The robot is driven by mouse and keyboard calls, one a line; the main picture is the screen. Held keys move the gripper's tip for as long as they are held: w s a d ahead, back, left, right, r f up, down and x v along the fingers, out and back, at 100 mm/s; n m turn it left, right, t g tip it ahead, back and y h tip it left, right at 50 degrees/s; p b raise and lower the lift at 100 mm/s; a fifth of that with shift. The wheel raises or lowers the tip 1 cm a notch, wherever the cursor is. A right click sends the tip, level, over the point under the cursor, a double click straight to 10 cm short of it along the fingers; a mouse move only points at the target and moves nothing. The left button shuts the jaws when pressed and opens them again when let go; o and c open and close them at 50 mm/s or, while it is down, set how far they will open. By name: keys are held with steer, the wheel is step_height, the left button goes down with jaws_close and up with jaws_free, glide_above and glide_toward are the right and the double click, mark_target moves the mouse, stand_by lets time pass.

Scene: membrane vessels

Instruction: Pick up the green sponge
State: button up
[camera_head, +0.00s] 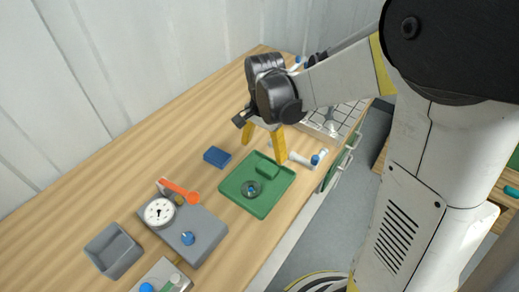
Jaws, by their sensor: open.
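The green sponge (268,168) appears to be the small green block lying on the upper right part of a green tray (240,196). A dark round part with a blue centre (251,189) sits on the same tray, left of the block. My gripper (264,148) has yellow fingers spread apart, pointing down, just above and beyond the block in the picture. Nothing shows between the fingers. The right finger partly overlaps the view near the block's far end, and I cannot tell its height above the tray.
A blue block (217,157) lies left of the tray. A grey unit with a gauge (159,212) and orange handle, and a grey bin (114,250), stand at lower left. White fittings (301,160) lie right of my gripper near the bench edge. A wire rack (345,116) stands beyond.

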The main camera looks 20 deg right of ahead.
mark_target(265, 169)
step_height(265, 169, down, 5)
steer(key=shift+r+b, duration=0.1)
steer(key=shift+b, duration=0.65)
steer(key=f+b, duration=0.2)
steer(key=f, duration=0.1)
steer(key=f+b, duration=0.1)
steer(key=f, duration=0.1)
steer(key=shift+s+d, duration=0.25)
steer(key=shift+s, duration=0.05)
steer(key=c, duration=1)
